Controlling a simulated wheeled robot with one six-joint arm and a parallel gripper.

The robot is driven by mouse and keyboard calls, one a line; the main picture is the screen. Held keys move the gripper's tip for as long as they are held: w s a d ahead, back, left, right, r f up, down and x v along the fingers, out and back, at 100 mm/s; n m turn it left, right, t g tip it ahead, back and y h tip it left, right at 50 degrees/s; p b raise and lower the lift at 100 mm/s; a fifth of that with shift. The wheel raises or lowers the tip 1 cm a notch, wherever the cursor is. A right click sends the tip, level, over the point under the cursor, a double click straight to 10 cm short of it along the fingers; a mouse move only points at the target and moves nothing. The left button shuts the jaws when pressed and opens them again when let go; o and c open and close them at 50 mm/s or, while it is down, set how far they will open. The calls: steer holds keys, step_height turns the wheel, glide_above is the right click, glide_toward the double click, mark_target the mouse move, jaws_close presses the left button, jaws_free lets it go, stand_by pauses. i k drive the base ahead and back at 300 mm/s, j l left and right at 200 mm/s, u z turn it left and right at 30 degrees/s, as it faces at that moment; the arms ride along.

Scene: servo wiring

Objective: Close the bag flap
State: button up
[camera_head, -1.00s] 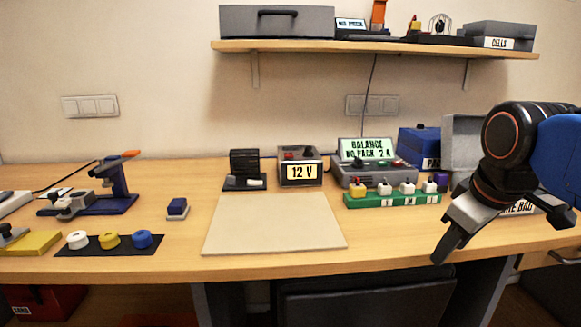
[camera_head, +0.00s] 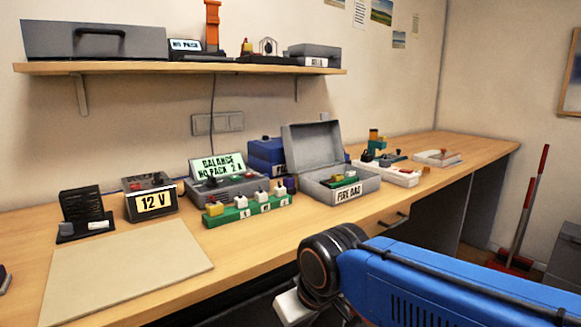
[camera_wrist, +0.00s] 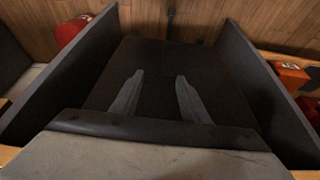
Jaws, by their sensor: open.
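The grey fire bag (camera_head: 352,190) stands on the bench right of the middle in the head view, with a "FIRE BAG" label on its front. Its flap (camera_head: 312,147) stands up, open, at the back. A small yellow and dark item (camera_head: 336,180) shows inside it. My gripper (camera_head: 288,308) is low in front of the bench, below and left of the bag and apart from it; the arm partly hides it. In the wrist view its two fingers (camera_wrist: 157,98) are spread with nothing between them. The bag does not show in the wrist view.
A green block with several plugs (camera_head: 248,208) and the balance charger (camera_head: 218,178) stand left of the bag. A blue box (camera_head: 266,152) is behind it. A white tray (camera_head: 400,177) lies to its right. Dark panels (camera_wrist: 75,80) flank my fingers in the wrist view.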

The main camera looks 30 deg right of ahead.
mark_target(307, 146)
steer(key=l, duration=0.55)
steer(key=k+l, duration=0.15)
steer(key=l, duration=0.4)
steer(key=k+l, duration=0.35)
steer(key=l, duration=0.25)
